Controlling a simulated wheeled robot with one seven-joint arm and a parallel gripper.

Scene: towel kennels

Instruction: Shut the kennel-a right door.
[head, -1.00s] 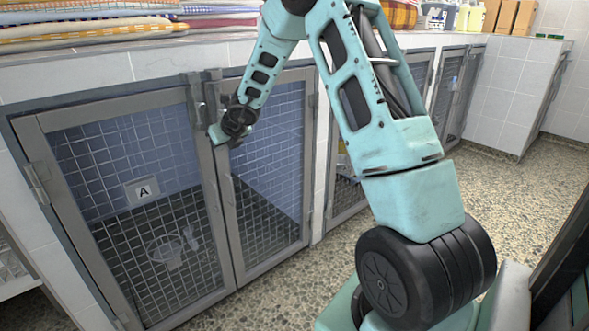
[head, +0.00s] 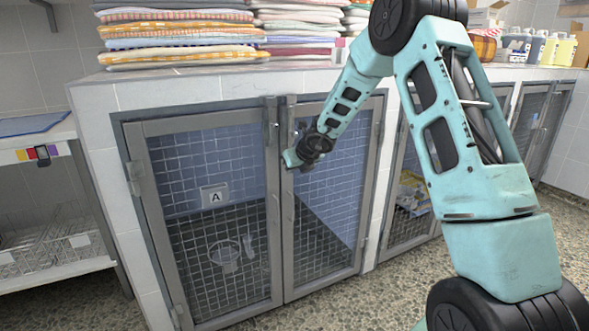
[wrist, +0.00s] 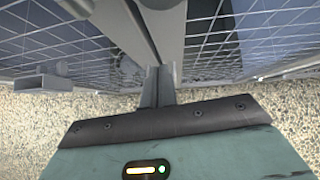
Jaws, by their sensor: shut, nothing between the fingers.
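The kennel-a right door (head: 372,190) is a grey-framed mesh door in the head view. It stands beside the left door (head: 155,215), which carries the "A" label (head: 215,196). The right door looks flush or nearly flush with the left one; I cannot tell whether a small gap remains. My gripper (head: 290,160) is at the right door's left upright, below the latch hardware near the top. In the wrist view my gripper (wrist: 158,86) has its fingers together and empty, close to the two door uprights. Whether the fingertips touch the frame is not clear.
Folded towels (head: 180,38) are stacked on the white counter (head: 165,92) above. A shelf unit (head: 60,262) stands at the left. Another mesh kennel door (head: 412,190) is at the right, partly behind my arm. Speckled floor (head: 330,310) lies open in front.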

